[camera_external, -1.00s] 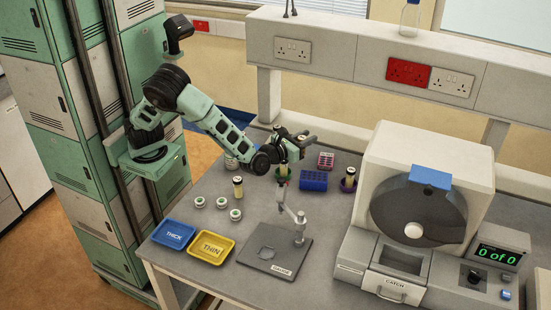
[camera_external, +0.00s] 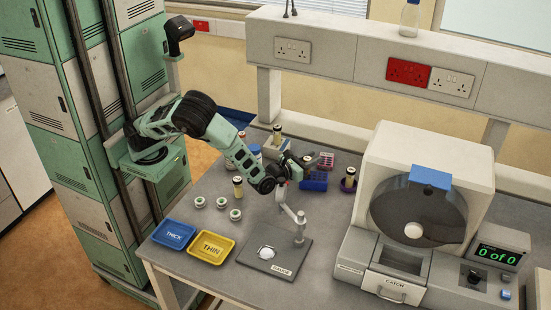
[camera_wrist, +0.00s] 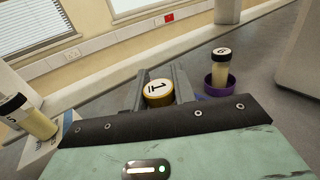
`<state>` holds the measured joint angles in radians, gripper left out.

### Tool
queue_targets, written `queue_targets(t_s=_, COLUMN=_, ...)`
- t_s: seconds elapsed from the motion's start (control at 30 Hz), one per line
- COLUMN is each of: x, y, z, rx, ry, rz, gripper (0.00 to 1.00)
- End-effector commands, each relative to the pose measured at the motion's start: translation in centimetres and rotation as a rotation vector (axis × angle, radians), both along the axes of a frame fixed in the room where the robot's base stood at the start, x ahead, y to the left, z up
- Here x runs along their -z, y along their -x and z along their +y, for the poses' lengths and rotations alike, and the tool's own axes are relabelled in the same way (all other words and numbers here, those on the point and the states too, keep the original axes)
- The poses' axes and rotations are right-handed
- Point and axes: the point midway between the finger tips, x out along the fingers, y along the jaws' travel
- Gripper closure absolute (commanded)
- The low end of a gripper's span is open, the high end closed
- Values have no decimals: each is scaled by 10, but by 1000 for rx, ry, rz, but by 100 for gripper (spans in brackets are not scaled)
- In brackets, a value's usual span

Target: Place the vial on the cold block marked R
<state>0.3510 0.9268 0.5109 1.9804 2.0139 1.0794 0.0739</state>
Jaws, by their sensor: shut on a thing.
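My gripper (camera_external: 309,160) is low over the middle of the bench. In the wrist view its fingers (camera_wrist: 158,88) are shut on a vial, seen from above as a yellow-rimmed cap (camera_wrist: 158,93) marked 1. The vial's body is hidden below the cap, and in the external view the arm hides it. A pale block (camera_external: 289,148) stands behind the gripper with a dark-capped vial (camera_external: 277,134) on it. In the wrist view a vial marked 5 (camera_wrist: 38,122) leans in the picture at left. I cannot read an R on any block.
Vial 6 (camera_wrist: 220,75) stands in a purple holder (camera_wrist: 218,88) to the right. A blue rack (camera_external: 314,181) is close to the gripper. The gauge (camera_external: 290,262), THICK tray (camera_external: 173,235), THIN tray (camera_external: 211,247) and a large machine (camera_external: 400,215) stand nearer the front.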

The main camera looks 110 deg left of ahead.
Motion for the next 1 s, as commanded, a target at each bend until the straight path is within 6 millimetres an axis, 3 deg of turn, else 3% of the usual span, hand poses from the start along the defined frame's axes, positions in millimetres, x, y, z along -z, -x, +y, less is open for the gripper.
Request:
queue_targets(t_s=0.37, x=6, y=0, z=0, rx=-1, ry=0, rz=-1, gripper=96)
queue_targets(t_s=0.4, x=5, y=0, z=0, rx=-1, ry=0, rz=-1, gripper=68)
queue_targets(t_s=0.47, x=5, y=0, z=0, rx=-1, ry=0, rz=-1, gripper=52)
queue_targets(t_s=0.83, x=0, y=0, z=0, rx=0, ry=0, rz=-2, gripper=52)
queue_targets(t_s=1.0, x=3, y=13, z=-23, rx=3, ry=1, rz=0, gripper=52)
